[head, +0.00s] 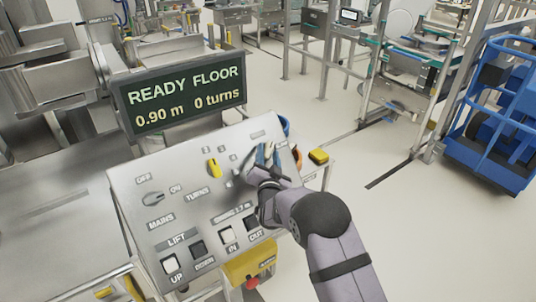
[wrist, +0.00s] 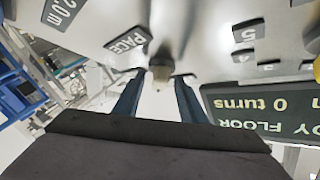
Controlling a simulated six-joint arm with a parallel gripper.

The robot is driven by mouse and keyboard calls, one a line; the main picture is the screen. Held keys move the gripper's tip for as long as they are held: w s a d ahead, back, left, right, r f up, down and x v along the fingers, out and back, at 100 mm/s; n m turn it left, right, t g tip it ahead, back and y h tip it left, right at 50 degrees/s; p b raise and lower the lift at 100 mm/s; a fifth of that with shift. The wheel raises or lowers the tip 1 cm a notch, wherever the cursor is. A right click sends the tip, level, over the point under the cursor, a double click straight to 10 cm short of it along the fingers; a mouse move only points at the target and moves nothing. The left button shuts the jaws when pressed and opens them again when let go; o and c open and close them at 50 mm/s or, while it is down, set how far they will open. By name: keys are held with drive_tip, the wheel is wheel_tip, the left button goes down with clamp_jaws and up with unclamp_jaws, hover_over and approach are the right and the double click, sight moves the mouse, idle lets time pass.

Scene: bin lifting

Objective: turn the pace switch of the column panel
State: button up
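The column panel (head: 130,185) is a sloped grey metal board. My gripper (head: 267,157) is at its upper right part and hides the pace switch in the head view. In the wrist view the PACE label (wrist: 128,40) shows beside a small dark knob (wrist: 161,70), which appears to be the pace switch. The knob lies between the tips of my two dark blue fingers (wrist: 159,80), with a visible gap on each side. My gripper is open. Which way the knob points is too small to tell.
The panel also carries a yellow turns switch (head: 213,168), a grey mains switch (head: 153,198) and several lift buttons (head: 198,248). The display (head: 180,100) reads READY FLOOR, 0.90 m, 0 turns. A yellow box with a red button (head: 253,282) hangs below the panel.

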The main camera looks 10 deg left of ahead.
clamp_jaws()
drive_tip(key=shift+f+n+b, duration=0.25)
drive_tip(key=shift+n+b, duration=0.05)
drive_tip(key=shift+b, duration=0.3)
drive_tip(key=n+y+b, duration=0.1)
drive_tip(key=b, duration=0.2)
drive_tip(key=shift+d+f+n+y+b, duration=0.15)
drive_tip(key=shift+f+n+y+b, duration=0.2)
drive_tip(key=shift+n+y, duration=0.05)
drive_tip(key=n+y+b, duration=0.1)
drive_tip(key=b, duration=0.1)
drive_tip(key=n+y+b, duration=0.1)
drive_tip(key=n+b, duration=0.1)
drive_tip(key=b, duration=0.1)
drive_tip(key=shift+w+d+f+y, duration=0.1)
drive_tip(key=shift+d+y, duration=0.05)
drive_tip(key=shift+y, duration=0.15)
drive_tip(key=n+g+y+b, duration=0.1)
drive_tip(key=n+y+b, duration=0.1)
drive_tip(key=n+b, duration=0.1)
drive_tip(key=shift+w+d+y, duration=0.1)
drive_tip(key=shift+d+y, duration=0.05)
drive_tip(key=shift+y, duration=0.15)
drive_tip(key=shift+r+n+g+y+b, duration=0.15)
drive_tip(key=shift+n+g+y+b, duration=0.55)
drive_tip(key=shift+n, duration=0.45)
drive_tip(key=shift+r+n+g+y+b, duration=0.1)
drive_tip(key=shift+n+g+y+b, duration=0.6)
drive_tip(key=shift+n, duration=0.45)
